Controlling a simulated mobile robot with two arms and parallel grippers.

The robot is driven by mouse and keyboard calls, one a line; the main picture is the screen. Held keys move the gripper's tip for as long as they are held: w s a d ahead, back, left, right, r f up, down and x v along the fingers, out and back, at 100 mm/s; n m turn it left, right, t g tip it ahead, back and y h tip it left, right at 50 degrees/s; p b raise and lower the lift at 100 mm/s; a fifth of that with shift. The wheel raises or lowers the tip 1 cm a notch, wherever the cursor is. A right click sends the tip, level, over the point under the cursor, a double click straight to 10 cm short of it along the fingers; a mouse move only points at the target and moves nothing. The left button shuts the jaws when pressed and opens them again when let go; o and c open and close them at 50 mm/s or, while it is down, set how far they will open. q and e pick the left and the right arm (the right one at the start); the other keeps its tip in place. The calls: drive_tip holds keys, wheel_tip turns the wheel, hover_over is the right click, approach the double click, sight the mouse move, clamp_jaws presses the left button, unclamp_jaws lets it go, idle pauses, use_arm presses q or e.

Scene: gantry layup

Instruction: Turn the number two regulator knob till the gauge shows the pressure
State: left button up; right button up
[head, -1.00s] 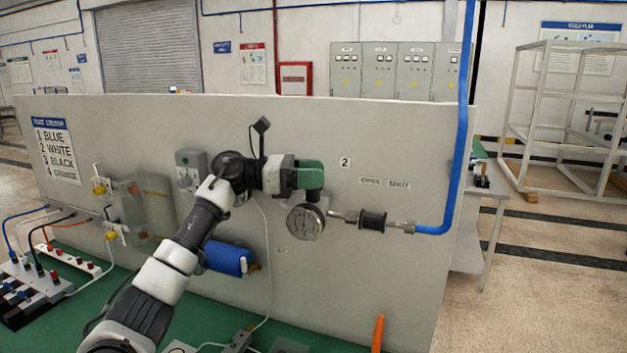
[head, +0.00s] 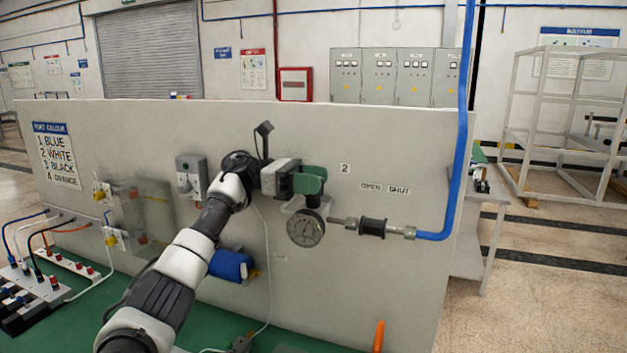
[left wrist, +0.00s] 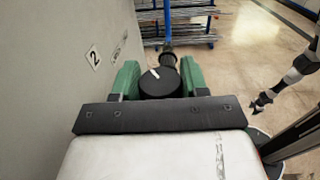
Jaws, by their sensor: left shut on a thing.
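The number two regulator knob (left wrist: 158,82) is black and round with a white pointer line that leans up and left in the left wrist view. My left gripper (left wrist: 157,80) has its green fingers on either side of the knob, shut on it. In the head view my left gripper (head: 309,182) hides the knob. The round gauge (head: 305,228) hangs just below it; its dial faces me, but the reading is too small to tell. The "2" label (head: 345,169) is on the panel above right. A dark gripper (left wrist: 262,102) at the right of the left wrist view looks like my right one.
The grey panel (head: 410,280) stands close behind the gripper. A black fitting (head: 373,227) joins the gauge side to a blue pipe (head: 455,190). A blue cylinder (head: 230,265) sits below my left arm. An orange upright piece (head: 378,335) stands at the front.

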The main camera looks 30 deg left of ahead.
use_arm(q)
drive_tip(key=o, duration=0.9)
drive_tip(key=shift+o, duration=0.2)
drive_tip(key=shift+a, duration=0.15)
drive_tip(key=shift+s+a+f+b, duration=0.1)
drive_tip(key=shift+a+b, duration=0.2)
drive_tip(key=b+v, duration=0.2)
drive_tip(key=v, duration=0.8)
drive_tip(key=shift+b, duration=0.3)
